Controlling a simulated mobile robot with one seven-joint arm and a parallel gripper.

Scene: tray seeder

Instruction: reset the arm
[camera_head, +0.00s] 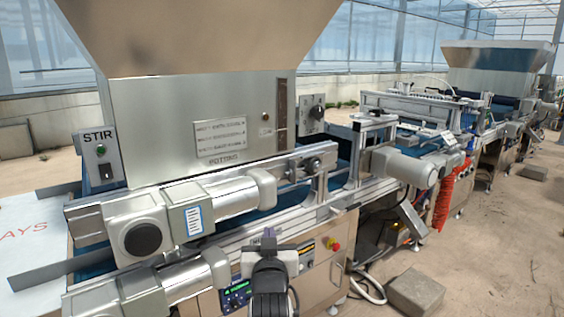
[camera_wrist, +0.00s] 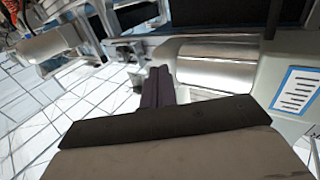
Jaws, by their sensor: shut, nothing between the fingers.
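My gripper (camera_head: 268,238) shows at the lower middle of the head view, in front of the tray seeder (camera_head: 190,120). In the wrist view its dark fingers (camera_wrist: 158,85) are together with nothing between them. They point toward the machine's side. A silver motor cylinder (camera_wrist: 215,65) and a grey housing with a blue-edged label (camera_wrist: 296,92) are close beside them on the right. I cannot tell the exact gap between my gripper and the motors.
Motors (camera_head: 160,225) stick out from the machine's front, left of my gripper. A control panel with a screen (camera_head: 236,295) sits below. A concrete block (camera_head: 415,292) lies on the floor at right. Open floor (camera_head: 500,250) spreads beyond it.

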